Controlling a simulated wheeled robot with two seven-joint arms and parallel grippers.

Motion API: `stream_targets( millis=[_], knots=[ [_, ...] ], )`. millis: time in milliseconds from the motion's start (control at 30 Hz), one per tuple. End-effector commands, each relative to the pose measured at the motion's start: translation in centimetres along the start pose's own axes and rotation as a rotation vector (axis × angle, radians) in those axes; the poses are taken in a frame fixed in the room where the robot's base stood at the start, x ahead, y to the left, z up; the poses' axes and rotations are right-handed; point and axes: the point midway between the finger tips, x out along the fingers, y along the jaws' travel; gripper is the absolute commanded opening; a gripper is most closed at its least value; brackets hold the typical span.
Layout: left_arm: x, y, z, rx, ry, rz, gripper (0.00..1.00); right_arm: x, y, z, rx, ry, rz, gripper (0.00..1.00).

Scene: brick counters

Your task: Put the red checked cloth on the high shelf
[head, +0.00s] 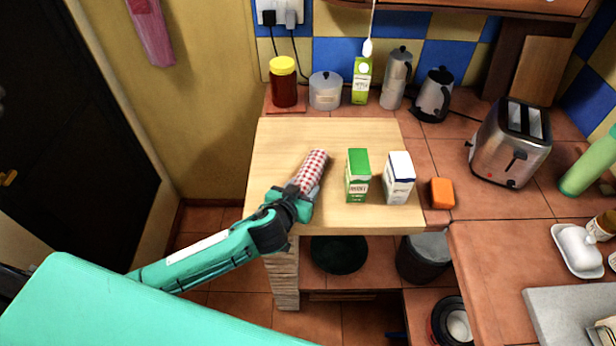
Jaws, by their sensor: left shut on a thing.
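The red checked cloth (314,166) is a rolled, red-and-white bundle over the left part of the wooden board (275,140) on the counter. My left gripper (299,192) is shut on the near end of the cloth, and the cloth points away from it toward the back. I cannot tell whether the cloth touches the board or is held just above it. My right gripper is not in view. A wooden shelf edge (470,7) shows at the top right; I cannot tell whether it is the high shelf.
A green carton (358,176), a white-and-blue carton (398,178) and an orange block (442,193) stand right of the cloth. Behind are a yellow-lidded jar (284,83), a lidded pot (325,91), a moka pot (396,78) and a kettle (433,95). A toaster (510,145) stands right.

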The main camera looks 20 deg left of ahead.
Motion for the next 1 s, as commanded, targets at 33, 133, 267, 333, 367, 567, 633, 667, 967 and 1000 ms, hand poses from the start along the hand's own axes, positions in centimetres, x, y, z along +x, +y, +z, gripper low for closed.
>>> stream_targets(
  millis=[33, 133, 267, 333, 367, 567, 633, 667, 967, 1000],
  knots=[
    [0.0, 0.0, 0.0, 0.000, 0.000, 0.000, 0.22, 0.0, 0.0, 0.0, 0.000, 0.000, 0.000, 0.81],
    [-0.1, 0.0, -0.2, 0.000, 0.001, 0.000, 0.22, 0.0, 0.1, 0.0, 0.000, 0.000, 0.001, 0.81],
    [-0.3, 0.0, -1.0, -0.001, 0.002, 0.000, 0.22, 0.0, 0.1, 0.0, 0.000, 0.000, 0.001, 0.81],
    [-0.7, 0.0, -1.7, -0.002, 0.004, 0.000, 0.22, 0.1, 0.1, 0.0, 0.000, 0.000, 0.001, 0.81],
    [-0.8, 0.0, -2.1, -0.001, 0.003, 0.000, 0.22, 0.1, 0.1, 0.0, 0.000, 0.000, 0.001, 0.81],
    [-2.6, 0.0, -6.5, -0.003, 0.007, 0.001, 0.22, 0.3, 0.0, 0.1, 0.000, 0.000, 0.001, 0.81],
    [-3.5, 0.1, -8.5, -0.003, 0.008, 0.003, 0.22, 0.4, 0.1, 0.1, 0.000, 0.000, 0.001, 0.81],
    [-3.8, 0.1, -9.3, -0.003, 0.008, 0.002, 0.22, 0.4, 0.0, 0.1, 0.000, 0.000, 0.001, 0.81],
    [-6.7, 0.0, -16.2, -0.002, 0.006, 0.001, 0.22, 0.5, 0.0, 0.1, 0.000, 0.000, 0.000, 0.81],
    [-6.9, 0.0, -16.8, -0.002, 0.005, 0.001, 0.22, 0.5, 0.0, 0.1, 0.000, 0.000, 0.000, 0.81]
  ],
)
